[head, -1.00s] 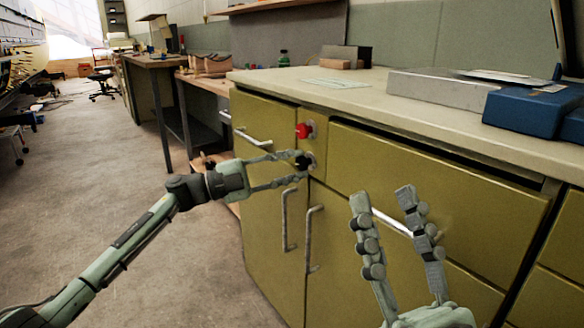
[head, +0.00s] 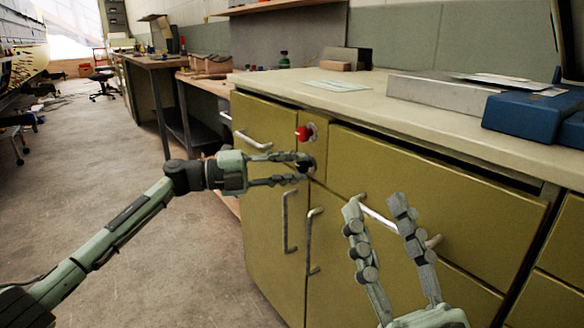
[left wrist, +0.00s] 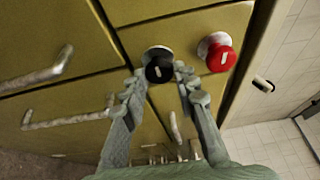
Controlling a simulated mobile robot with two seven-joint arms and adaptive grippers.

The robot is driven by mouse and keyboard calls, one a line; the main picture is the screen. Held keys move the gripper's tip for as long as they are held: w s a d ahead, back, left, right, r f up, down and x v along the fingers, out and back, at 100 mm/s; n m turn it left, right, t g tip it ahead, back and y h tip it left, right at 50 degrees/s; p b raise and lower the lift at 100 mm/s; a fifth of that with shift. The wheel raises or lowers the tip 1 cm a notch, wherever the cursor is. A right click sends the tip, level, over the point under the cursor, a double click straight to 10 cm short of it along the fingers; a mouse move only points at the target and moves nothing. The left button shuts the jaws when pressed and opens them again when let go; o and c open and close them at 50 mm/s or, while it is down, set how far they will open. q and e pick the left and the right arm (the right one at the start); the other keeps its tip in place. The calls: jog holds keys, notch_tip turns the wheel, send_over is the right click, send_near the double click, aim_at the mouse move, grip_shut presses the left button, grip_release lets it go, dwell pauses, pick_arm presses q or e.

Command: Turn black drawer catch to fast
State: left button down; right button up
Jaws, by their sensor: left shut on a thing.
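The black drawer catch (left wrist: 159,66) is a round knob with a pale line mark on its face, mounted on the green cabinet front. My left gripper (left wrist: 158,76) is shut on it, one finger on each side, in the left wrist view. In the head view the black catch is mostly hidden by the fingers of my left gripper (head: 300,170). The red catch (head: 304,133) sits just above it and also shows in the left wrist view (left wrist: 217,53). My right gripper (head: 375,208) is open and empty in front of the lower drawer handle.
The cabinet (head: 268,220) has metal bar handles, including two upright ones (head: 288,220) below the catches. The worktop (head: 365,103) holds a blue case (head: 540,112), a grey box (head: 440,92) and a paper sheet (head: 337,86). The floor at left (head: 100,160) is clear nearby.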

pick_arm(q)
jog(key=c, duration=1.2)
grip_release()
jog(key=v, duration=1.2)
jog(key=shift+a, duration=0.15)
